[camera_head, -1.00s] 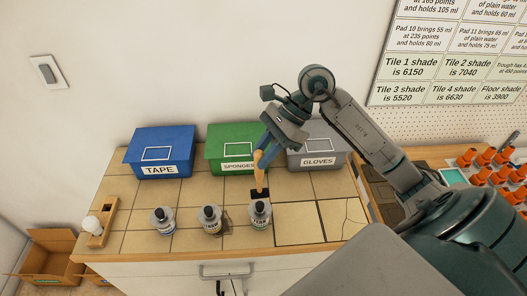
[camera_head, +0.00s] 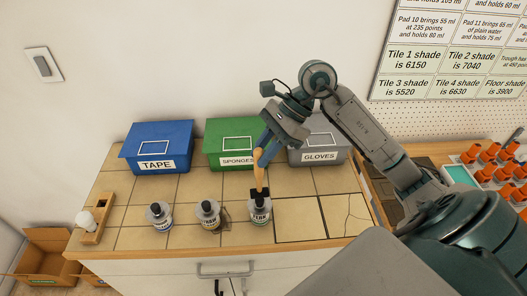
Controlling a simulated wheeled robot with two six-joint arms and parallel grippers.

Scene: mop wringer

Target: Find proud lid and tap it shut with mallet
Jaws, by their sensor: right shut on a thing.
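Three small bottles with dark caps stand in a row on the tiled counter: a left one (camera_head: 160,218), a middle one (camera_head: 209,215) and a right one (camera_head: 261,212). My right gripper (camera_head: 266,143) is shut on the wooden handle of the mallet (camera_head: 258,170). The mallet points down, and its dark head is at the right bottle's cap, partly covering it. I cannot tell whether they touch, or which cap sits proud. My left gripper is not in view.
A blue TAPE box (camera_head: 158,145), a green SPONGES box (camera_head: 231,143) and a grey GLOVES box (camera_head: 318,149) stand behind the bottles. A wooden holder (camera_head: 103,219) with a white rounded piece is at the left. Bare tiles lie right of the bottles.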

